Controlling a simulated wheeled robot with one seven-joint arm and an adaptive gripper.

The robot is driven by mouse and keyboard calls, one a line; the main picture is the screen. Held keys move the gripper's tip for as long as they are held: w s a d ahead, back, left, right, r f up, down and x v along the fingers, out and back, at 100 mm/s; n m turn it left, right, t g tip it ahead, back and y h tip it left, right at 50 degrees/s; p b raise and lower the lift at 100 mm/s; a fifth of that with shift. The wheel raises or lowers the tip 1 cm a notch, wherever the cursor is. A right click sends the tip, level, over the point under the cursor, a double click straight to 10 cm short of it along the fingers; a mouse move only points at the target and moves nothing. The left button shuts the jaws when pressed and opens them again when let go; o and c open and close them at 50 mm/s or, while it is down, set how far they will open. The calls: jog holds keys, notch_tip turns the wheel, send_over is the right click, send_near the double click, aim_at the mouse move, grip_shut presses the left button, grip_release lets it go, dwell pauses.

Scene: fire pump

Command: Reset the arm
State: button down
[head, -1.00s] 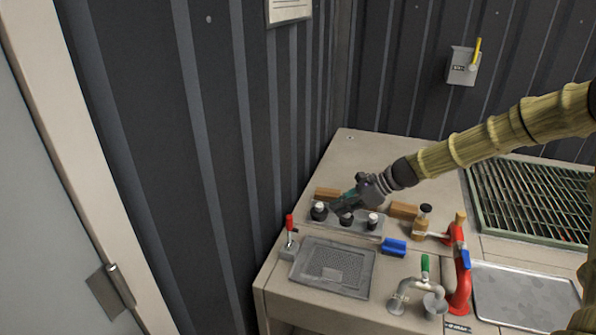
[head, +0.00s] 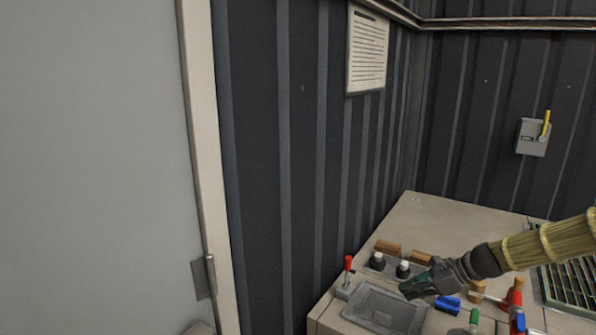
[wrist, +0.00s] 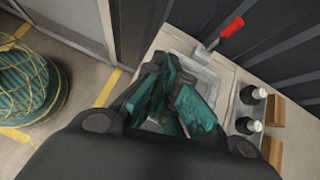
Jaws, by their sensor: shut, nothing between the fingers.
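My gripper (head: 417,287) is at the lower right of the head view, above the bench near the back edge of the grey tray. Its dark green fingers also fill the middle of the wrist view (wrist: 178,100). They are shut and hold nothing. My arm, in a yellowish ribbed cover, comes in from the right edge of the head view.
A door stands left. A yellow-levered box (head: 533,136) hangs on the wall. A netted green bundle (wrist: 28,85) lies on the floor.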

jog(key=s+a+f+n+g+h+b, duration=0.1)
jog(key=s+a+f+n+g+h, duration=0.2)
jog(key=s+f, duration=0.7)
jog(key=s+a+f+n+h, duration=0.2)
jog(key=s+a+f+n, duration=0.3)
jog(key=f, duration=0.9)
jog(key=s+f+n+h, duration=0.1)
jog(key=s+f+n, duration=0.2)
jog(key=s, duration=0.7)
jog(key=s+f+n+h+b, duration=0.1)
jog(key=s+f+n, duration=0.2)
jog(key=s+n, duration=0.3)
jog(key=s+f+n+h, duration=0.2)
jog(key=s+f+n, duration=0.2)
jog(key=s, duration=1)
jog(key=shift+a+n+g+b, duration=0.3)
jog(key=shift+a+g+b, duration=0.05)
jog(key=shift+a+g, duration=0.1)
